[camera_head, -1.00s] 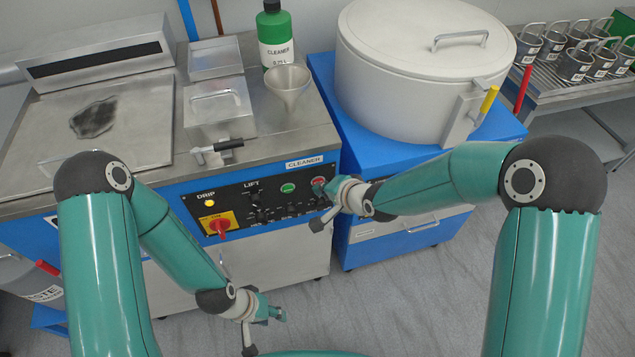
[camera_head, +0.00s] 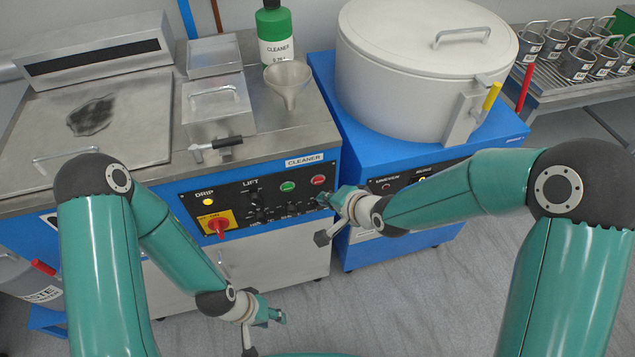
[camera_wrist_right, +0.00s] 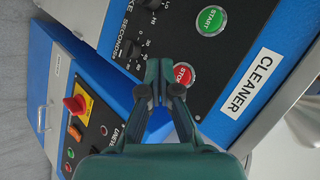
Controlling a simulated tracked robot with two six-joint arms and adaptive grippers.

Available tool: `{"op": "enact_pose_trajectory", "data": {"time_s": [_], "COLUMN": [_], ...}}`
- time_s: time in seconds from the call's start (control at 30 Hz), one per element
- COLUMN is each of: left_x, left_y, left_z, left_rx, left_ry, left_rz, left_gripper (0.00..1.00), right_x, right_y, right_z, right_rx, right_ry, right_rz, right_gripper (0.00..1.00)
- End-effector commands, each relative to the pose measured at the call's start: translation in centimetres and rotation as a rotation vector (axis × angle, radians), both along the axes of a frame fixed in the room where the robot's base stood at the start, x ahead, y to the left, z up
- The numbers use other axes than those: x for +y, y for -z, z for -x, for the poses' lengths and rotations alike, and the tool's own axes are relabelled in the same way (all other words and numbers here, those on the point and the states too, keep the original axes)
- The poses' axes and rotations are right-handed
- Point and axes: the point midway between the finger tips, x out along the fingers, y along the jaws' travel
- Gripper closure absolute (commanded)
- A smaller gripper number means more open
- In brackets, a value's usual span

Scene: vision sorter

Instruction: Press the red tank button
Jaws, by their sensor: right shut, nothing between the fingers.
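The red STOP button (camera_head: 318,181) is on the black panel (camera_head: 230,205) of the cleaner tank, right of the green START button (camera_head: 288,187). In the right wrist view the STOP button (camera_wrist_right: 183,74) is partly hidden behind my fingertips. My right gripper (camera_head: 326,199) is shut and empty, its tips just below and right of the button in the head view. In the right wrist view my shut fingers (camera_wrist_right: 160,68) point at the panel beside the button; contact cannot be told. My left gripper (camera_head: 280,316) hangs low before the cleaner cabinet, away from the panel; its finger opening is unclear.
A red rotary switch (camera_head: 219,226) on a yellow plate and several black knobs share the panel. A blue unit with a large lidded drum (camera_head: 420,50) stands to the right. Its own panel has another red knob (camera_wrist_right: 75,104). The floor in front is clear.

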Motion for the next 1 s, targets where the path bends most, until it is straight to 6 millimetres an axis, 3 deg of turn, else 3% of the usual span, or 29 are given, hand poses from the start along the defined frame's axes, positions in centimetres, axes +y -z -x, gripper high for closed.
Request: {"op": "enact_pose_trajectory", "data": {"time_s": [0.37,1.0], "left_x": [0.0,0.0], "left_y": [1.2,1.2], "left_z": [0.0,0.0], "left_rx": [0.0,0.0], "left_ry": [0.0,0.0], "left_rz": [0.0,0.0], "left_gripper": [0.6,0.6], "right_x": [-1.0,-1.0], "right_y": [0.1,0.0], "right_z": [3.0,3.0], "right_rx": [0.0,0.0], "right_ry": [0.0,0.0], "right_rz": [0.0,0.0], "right_gripper": [1.0,1.0]}}
